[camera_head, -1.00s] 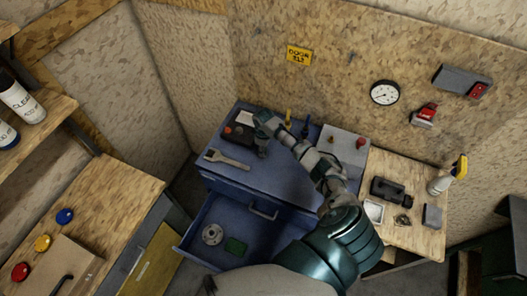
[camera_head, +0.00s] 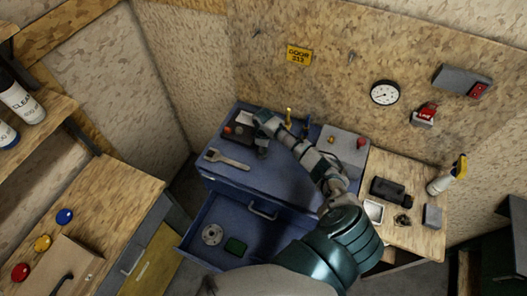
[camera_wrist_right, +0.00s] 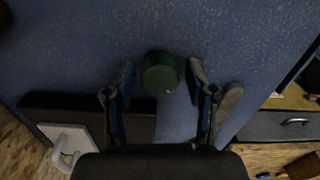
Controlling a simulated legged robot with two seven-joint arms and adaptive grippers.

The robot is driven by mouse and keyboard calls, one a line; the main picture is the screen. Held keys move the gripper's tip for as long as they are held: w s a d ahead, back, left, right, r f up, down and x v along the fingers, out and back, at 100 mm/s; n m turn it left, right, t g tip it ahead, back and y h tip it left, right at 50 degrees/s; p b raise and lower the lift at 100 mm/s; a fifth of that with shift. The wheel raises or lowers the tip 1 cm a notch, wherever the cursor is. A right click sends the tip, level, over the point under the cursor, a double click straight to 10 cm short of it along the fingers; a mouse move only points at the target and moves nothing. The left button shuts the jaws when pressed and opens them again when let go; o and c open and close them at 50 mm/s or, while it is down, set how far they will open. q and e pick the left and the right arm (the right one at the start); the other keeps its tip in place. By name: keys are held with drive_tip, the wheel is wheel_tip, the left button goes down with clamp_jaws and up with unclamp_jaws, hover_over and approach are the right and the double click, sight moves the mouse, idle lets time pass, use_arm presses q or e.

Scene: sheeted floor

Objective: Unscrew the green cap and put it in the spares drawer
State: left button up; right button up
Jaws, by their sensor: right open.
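The green cap (camera_wrist_right: 160,75) shows in the right wrist view as a dark green round piece over the blue cabinet top. My right gripper (camera_wrist_right: 160,72) is open, with one finger on each side of the cap and a visible gap on both sides. In the head view my right gripper (camera_head: 262,128) is over the back left of the blue cabinet (camera_head: 275,180), and I cannot make out the cap there. An open drawer (camera_head: 266,208) at the cabinet's front holds a grey disc (camera_head: 212,235) and a dark green block (camera_head: 235,246). My left gripper is out of view.
A wrench (camera_head: 227,160) lies on the cabinet's left front. A dark box (camera_head: 237,132) with a white label stands beside my gripper. Yellow (camera_head: 289,117) and red-topped (camera_head: 360,142) pieces stand farther right. The drawer has free room on its floor.

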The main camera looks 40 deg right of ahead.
drive_tip(key=m, duration=0.4)
drive_tip(key=shift+m, duration=0.4)
drive_tip(key=m, duration=1.4)
drive_tip(key=shift+m, duration=0.3)
clamp_jaws()
drive_tip(key=n, duration=0.6)
drive_tip(key=shift+d, duration=0.1)
drive_tip(key=n, duration=0.8)
drive_tip(key=c, duration=0.7)
unclamp_jaws()
clamp_jaws()
drive_tip(key=shift+r, duration=0.2)
